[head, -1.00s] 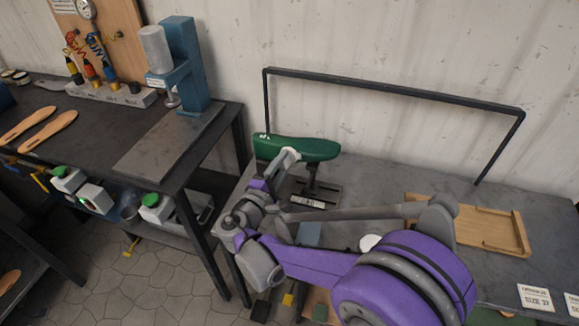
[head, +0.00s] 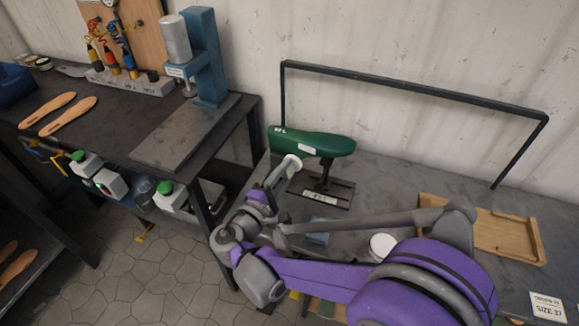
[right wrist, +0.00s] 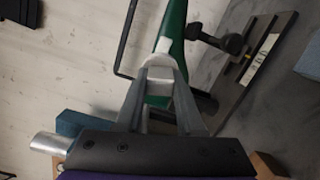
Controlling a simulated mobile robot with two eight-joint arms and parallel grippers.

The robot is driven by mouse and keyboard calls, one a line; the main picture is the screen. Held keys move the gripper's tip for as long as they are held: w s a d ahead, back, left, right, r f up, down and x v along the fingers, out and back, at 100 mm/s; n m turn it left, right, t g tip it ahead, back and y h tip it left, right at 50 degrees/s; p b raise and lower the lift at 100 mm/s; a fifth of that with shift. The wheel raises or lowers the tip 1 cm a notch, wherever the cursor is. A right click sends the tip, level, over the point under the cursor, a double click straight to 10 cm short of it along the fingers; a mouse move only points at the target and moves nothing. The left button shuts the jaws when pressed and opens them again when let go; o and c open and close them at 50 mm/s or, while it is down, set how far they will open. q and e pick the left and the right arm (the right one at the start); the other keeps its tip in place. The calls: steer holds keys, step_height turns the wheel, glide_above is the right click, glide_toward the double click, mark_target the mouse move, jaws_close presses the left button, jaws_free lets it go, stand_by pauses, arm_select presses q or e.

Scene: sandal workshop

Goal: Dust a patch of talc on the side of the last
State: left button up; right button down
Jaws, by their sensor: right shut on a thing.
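The green last (head: 322,143) sits on a dark stand (head: 330,188) on the grey bench. A small pale patch (head: 307,149) shows on its near side, and white marks show at its left end. My right gripper (head: 291,166) is just below and in front of the last, shut on a small white pad (head: 293,160). In the right wrist view the pad (right wrist: 157,62) is between the fingertips (right wrist: 158,75), overlapping the last (right wrist: 176,38); I cannot tell if they touch. My left gripper is not in view.
A round white-topped container (head: 383,245) and a blue block (head: 319,233) are partly behind my right arm. A wooden tray (head: 510,257) lies at right. A black rail (head: 410,87) stands behind the last. A blue press (head: 207,60) stands on the left table.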

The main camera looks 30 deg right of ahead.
stand_by(0.3)
steer(key=shift+v, duration=1.55)
